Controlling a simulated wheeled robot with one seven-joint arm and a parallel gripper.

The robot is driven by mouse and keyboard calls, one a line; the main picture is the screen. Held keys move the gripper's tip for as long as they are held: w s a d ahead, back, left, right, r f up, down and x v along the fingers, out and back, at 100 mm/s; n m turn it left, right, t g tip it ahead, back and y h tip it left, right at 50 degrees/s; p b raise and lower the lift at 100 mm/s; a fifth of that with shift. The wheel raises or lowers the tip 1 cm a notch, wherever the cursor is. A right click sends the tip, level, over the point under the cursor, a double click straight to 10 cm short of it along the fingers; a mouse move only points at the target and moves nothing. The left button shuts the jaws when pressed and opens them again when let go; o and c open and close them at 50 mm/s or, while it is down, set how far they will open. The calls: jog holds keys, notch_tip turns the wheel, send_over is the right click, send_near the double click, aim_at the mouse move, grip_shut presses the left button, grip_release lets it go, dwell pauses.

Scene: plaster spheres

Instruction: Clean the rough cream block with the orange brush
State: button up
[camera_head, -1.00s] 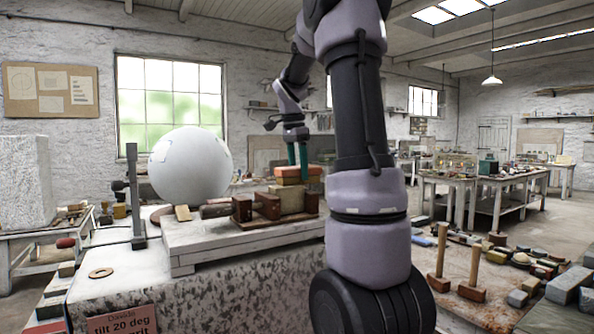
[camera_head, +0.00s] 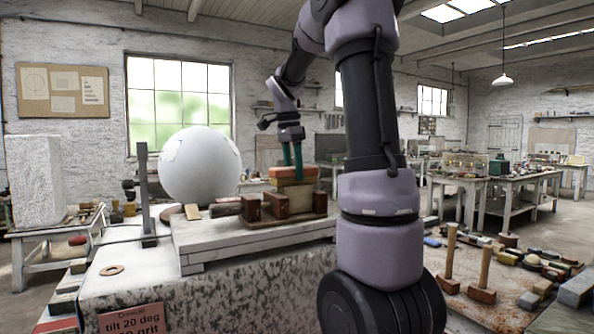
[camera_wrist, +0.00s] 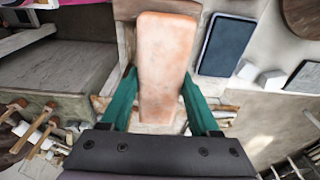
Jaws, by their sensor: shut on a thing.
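The orange brush (camera_head: 293,173) is between the green fingers of my gripper (camera_head: 291,160), which is shut on it. In the wrist view the brush's pale orange back (camera_wrist: 163,50) lies lengthwise between the two fingers (camera_wrist: 159,76). Its underside is hidden. The cream block (camera_head: 297,194) stands right below the brush, between brown wooden jaws (camera_head: 275,204) on the white slab. The brush looks to be on or just over the block's top; I cannot tell if they touch.
A large white sphere (camera_head: 200,166) stands left of the jaws, near an upright metal post (camera_head: 146,195). A white slab (camera_head: 205,240) carries the jaws. Wooden-handled tools (camera_head: 450,260) and small blocks lie on the right. A dark blue rectangular pad (camera_wrist: 227,45) shows in the wrist view.

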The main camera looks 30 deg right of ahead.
aim_at(307, 168)
jog(key=shift+d, duration=0.1)
jog(key=shift+w+d, duration=0.1)
jog(key=shift+d, duration=2)
jog(key=shift+a+r, duration=0.75)
jog(key=shift+a, duration=0.35)
jog(key=shift+s+f, duration=0.15)
jog(key=shift+s, duration=0.9)
